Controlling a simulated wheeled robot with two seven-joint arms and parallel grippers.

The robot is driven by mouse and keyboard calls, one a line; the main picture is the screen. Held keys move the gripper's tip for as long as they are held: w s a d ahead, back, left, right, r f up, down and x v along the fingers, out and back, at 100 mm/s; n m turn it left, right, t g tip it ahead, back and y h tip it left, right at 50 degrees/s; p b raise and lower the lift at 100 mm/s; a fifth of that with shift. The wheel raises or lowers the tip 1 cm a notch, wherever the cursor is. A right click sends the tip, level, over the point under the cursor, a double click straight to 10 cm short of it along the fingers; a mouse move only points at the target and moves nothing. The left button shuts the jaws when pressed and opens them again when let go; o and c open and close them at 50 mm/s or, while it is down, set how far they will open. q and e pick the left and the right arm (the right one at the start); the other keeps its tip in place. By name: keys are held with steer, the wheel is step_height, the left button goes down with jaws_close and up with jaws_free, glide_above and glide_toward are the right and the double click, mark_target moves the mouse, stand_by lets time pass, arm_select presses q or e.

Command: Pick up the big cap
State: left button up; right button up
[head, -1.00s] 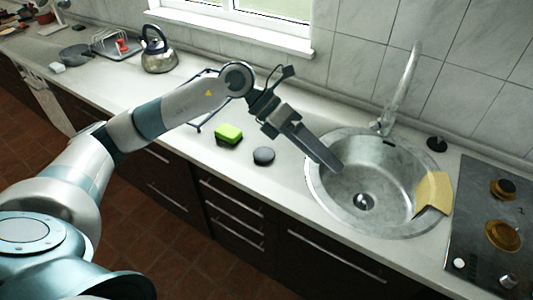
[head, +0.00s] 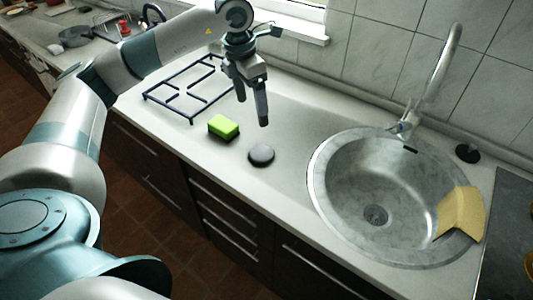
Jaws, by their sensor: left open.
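A dark grey round cap (head: 261,155) lies flat on the light counter, between the green sponge and the sink; I take it as the big cap. My left gripper (head: 252,107) is above the counter, fingers pointing down, a little behind and above the cap in the head view. It is open, with nothing between its fingers, and apart from the cap. The cap is fully visible. My right gripper is not in view.
A green sponge (head: 223,127) lies left of the cap, and a dark burner grate (head: 186,88) lies behind it. The round metal sink (head: 345,220) is to the right, with a yellow cloth (head: 461,213) on its rim. A small black round piece (head: 467,152) is near the faucet (head: 432,80).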

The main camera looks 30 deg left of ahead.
arm_select(q)
steer(key=p, duration=0.2)
glide_toward(262, 152)
steer(key=shift+a+f+p, duration=0.25)
steer(key=shift+f+p, duration=0.75)
steer(key=shift+p, duration=0.15)
steer(key=shift+f, duration=0.45)
steer(key=shift+w+d+f+p, duration=0.1)
steer(key=shift+d+f+p, duration=0.15)
steer(key=shift+f+p, duration=0.6)
steer(key=f, duration=0.1)
steer(key=f+p, duration=0.1)
steer(key=shift+w+d+f, duration=0.15)
steer(key=shift+d+f, duration=0.05)
steer(key=shift+f, duration=0.15)
steer(key=shift+f+p, duration=0.3)
steer(key=shift+f, duration=0.1)
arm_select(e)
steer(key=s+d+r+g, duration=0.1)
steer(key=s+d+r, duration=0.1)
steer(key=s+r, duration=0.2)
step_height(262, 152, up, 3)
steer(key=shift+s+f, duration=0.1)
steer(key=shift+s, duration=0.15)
